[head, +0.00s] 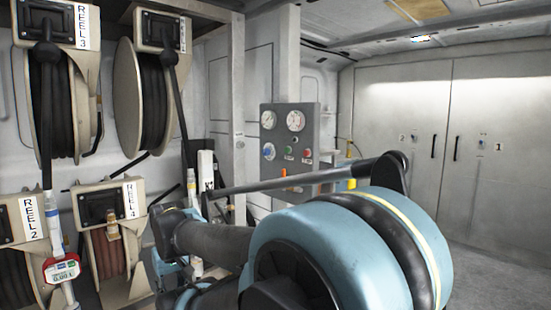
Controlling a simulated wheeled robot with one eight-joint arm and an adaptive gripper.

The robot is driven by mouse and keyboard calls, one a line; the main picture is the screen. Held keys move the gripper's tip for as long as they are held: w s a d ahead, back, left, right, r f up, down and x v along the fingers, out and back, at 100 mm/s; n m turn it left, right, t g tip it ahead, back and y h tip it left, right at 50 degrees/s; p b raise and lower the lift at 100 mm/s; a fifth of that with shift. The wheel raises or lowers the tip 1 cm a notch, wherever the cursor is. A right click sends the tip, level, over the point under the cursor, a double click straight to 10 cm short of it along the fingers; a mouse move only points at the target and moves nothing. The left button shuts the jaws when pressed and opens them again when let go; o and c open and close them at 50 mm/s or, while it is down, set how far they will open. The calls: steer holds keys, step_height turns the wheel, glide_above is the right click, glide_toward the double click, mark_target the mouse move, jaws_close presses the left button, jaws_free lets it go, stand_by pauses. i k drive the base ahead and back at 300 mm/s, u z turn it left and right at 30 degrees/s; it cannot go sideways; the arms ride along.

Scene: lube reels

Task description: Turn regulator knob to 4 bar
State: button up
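A grey control panel (318,143) stands in the middle of the head view, against the wall behind my arm. It carries two round white gauges, a left one (268,119) and a right one (295,121). Their needles and numbers are too small to read. Below the left gauge is a round blue knob (269,151), which may be the regulator knob; its label is not legible. My blue and black arm fills the lower middle of the view and crosses in front of the panel's lower part. I cannot make out my gripper, and nothing of mine visibly touches the blue knob.
Several hose reels hang at the left, including REEL 3 (55,95) and REEL 4 (108,245). A red and white hose meter (62,270) hangs at lower left. Grey double doors (420,130) close the back right. Grey floor (490,270) shows clear at lower right.

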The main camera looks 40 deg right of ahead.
mark_target(265, 152)
steer(key=k, duration=0.6)
steer(key=z, duration=1)
steer(key=i, duration=1.05)
